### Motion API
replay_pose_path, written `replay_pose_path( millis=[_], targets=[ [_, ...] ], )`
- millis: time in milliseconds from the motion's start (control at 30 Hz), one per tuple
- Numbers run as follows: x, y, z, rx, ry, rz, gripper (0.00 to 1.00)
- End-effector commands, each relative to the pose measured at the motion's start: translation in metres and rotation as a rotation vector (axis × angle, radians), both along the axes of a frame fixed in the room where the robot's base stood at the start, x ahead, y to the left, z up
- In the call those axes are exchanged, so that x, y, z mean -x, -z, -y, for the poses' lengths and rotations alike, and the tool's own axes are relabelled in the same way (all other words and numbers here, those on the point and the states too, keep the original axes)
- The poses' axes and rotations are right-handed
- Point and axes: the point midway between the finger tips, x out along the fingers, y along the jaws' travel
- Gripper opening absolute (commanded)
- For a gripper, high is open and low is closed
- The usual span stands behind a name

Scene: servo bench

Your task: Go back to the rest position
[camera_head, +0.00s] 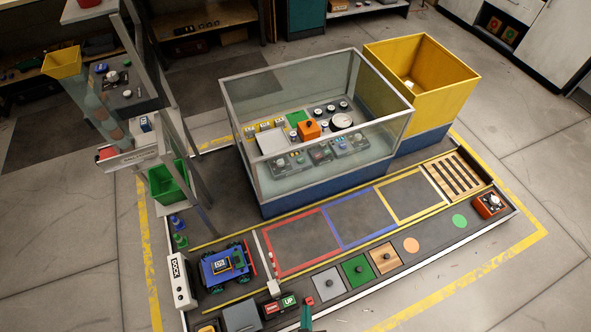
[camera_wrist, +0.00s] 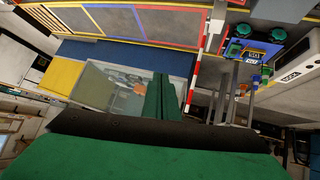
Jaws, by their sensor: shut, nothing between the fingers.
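My gripper (camera_wrist: 161,97) shows in the wrist view as two green fingers side by side, shut with nothing between them. It points over the bench from above, and the glass-walled case (camera_wrist: 104,88) lies beyond the fingers, at the left. In the head view a narrow green tip (camera_head: 306,318) shows at the bottom edge, near the red and green buttons; it looks like my gripper. The rest of my arm is out of that view.
The glass case (camera_head: 262,190) holds dials and an orange block (camera_head: 308,130). A yellow bin (camera_head: 440,95) stands behind right. A blue cart (camera_head: 222,266) sits by the white dock (camera_head: 180,282). Coloured frames mark the bare lane. A grey rack with bins stands left.

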Motion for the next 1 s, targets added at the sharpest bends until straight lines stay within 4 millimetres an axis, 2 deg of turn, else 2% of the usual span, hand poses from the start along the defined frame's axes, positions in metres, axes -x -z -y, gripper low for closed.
replay_pose_path(
  millis=[33, 167, 300, 400, 500, 600, 700, 1000],
  targets=[
    [0.009, -0.026, -0.004, -0.012, 0.006, 0.042, 0.00],
    [0.021, -0.096, -0.014, -0.059, 0.025, 0.159, 0.00],
    [0.032, -0.176, -0.024, -0.114, 0.041, 0.286, 0.00],
    [0.036, -0.227, -0.029, -0.152, 0.049, 0.363, 0.00],
    [0.039, -0.266, -0.033, -0.182, 0.055, 0.420, 0.00],
    [0.041, -0.290, -0.035, -0.201, 0.057, 0.455, 0.00],
    [0.041, -0.301, -0.036, -0.211, 0.059, 0.472, 0.00],
    [0.041, -0.302, -0.036, -0.212, 0.060, 0.474, 0.00]
  ],
)
